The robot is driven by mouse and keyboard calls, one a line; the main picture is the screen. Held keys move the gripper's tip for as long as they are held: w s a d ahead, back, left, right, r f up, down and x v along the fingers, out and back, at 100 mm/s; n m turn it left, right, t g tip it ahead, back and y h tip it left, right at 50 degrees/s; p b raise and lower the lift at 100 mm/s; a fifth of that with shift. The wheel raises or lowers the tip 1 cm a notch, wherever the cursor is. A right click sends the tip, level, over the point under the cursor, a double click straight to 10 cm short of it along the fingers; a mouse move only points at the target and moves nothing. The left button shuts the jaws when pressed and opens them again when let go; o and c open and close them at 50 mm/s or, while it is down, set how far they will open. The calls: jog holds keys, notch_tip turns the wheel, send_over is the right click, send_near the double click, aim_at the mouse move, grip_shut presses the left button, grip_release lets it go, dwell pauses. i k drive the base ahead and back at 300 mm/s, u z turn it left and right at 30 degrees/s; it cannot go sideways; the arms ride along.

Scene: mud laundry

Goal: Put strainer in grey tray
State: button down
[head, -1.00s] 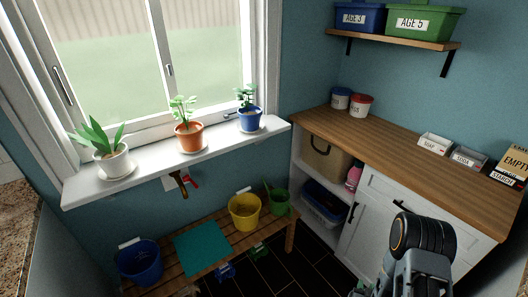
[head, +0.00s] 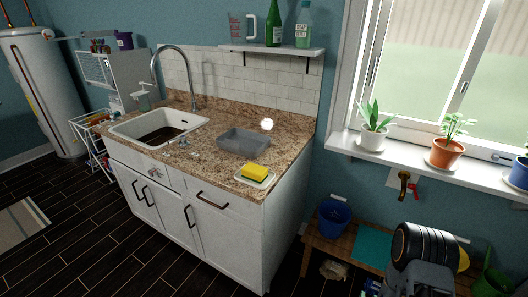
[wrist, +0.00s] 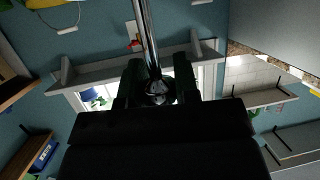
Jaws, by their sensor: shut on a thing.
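The grey tray (head: 243,145) sits on the speckled counter, right of the sink in the head view, and looks empty. In the wrist view my gripper (wrist: 158,88) is shut on a shiny metal rod, which looks like the handle of the strainer (wrist: 148,35). The rod runs up out of the picture, so the strainer's bowl is not seen. In the head view my arm is at the lower right, well away from the tray; the gripper's fingers and the strainer do not show there.
A yellow sponge (head: 255,172) on a white dish lies in front of the tray. The sink (head: 158,125) with its tall faucet is to the left. A shelf (head: 272,49) with bottles and a jug hangs above. Potted plants line the windowsill (head: 410,160). The floor before the cabinet is clear.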

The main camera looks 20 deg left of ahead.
aim_at(241, 147)
jog(key=u, duration=2)
